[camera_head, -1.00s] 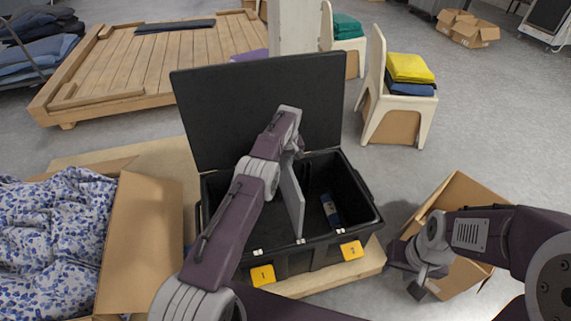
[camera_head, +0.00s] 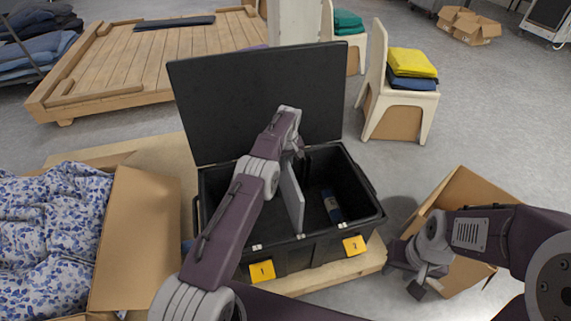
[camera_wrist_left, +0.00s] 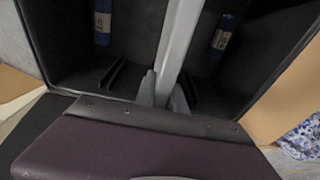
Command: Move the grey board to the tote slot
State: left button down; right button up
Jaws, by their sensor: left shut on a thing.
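The grey board (camera_head: 291,196) stands upright inside the open black tote (camera_head: 352,228), between its front and back walls. My left gripper (camera_wrist_left: 163,91) is shut on the board near the back of the tote. The head view mostly hides its fingers behind the wrist; the wrist view shows one on each side of the board (camera_wrist_left: 178,45). Dark slot rails (camera_wrist_left: 113,75) show on the tote wall beside the fingers. Whether the board's edge sits in a slot is unclear.
A blue roll (camera_head: 332,207) lies in the tote's right part; another (camera_wrist_left: 103,22) shows in the wrist view. The tote's lid (camera_head: 255,100) stands open behind. A carton of patterned cloth (camera_head: 135,240) stands left, an open cardboard box (camera_head: 462,190) right. Yellow tags (camera_head: 262,271) mark the front.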

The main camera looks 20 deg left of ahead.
pick_arm(q)
jog(key=shift+f, duration=0.4)
pick_arm(e)
jog(key=shift+f, duration=0.4)
jog(key=shift+f, duration=0.2)
